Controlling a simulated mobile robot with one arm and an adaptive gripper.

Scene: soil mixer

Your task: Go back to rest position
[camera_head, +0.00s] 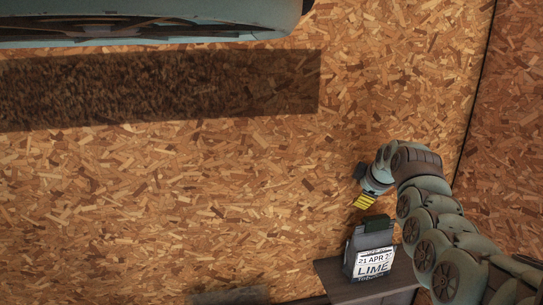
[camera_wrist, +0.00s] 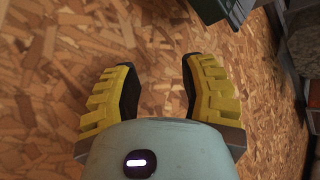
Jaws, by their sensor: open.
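My gripper (camera_head: 365,201) is at the lower right in the head view, at the end of my bent arm. Its yellow fingertips point down and left, a little above and apart from a grey container. In the wrist view my gripper (camera_wrist: 160,88) has its two yellow fingers with dark inner pads spread apart. Nothing is between them; only the wood-chip board shows in the gap.
The grey container (camera_head: 373,263), labelled LIME, stands on a dark shelf or table (camera_head: 335,285) at the lower right. A large pale-blue object (camera_head: 150,38) hangs across the top left. Bare wood-chip board (camera_head: 170,200) fills the middle.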

